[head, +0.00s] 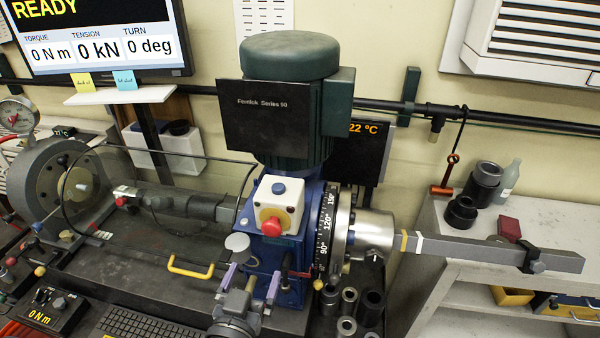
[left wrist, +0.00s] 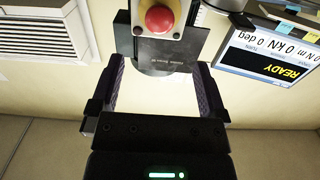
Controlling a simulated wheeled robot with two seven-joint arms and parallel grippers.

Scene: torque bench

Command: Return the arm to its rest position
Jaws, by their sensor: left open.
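My left gripper (head: 254,272) is in the lower middle of the head view, in front of the blue gearbox (head: 285,292). Its two purple-grey fingers stand apart with nothing between them. The left wrist view shows the same open, empty fingers (left wrist: 161,72). Beyond them in that view are the red stop button (left wrist: 160,18) and the dark motor cover (left wrist: 170,50). In the head view the red button (head: 271,226) sits on its yellow and white box above my gripper. My right gripper is in neither view.
A green motor (head: 290,55) tops the gearbox. A yellow handle (head: 190,268) and a keyboard (head: 135,324) lie to the left. Several dark sockets (head: 372,305) stand at the right. A long grey bar (head: 470,250) reaches over the white bench (head: 430,225). The monitor (head: 100,35) reads READY.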

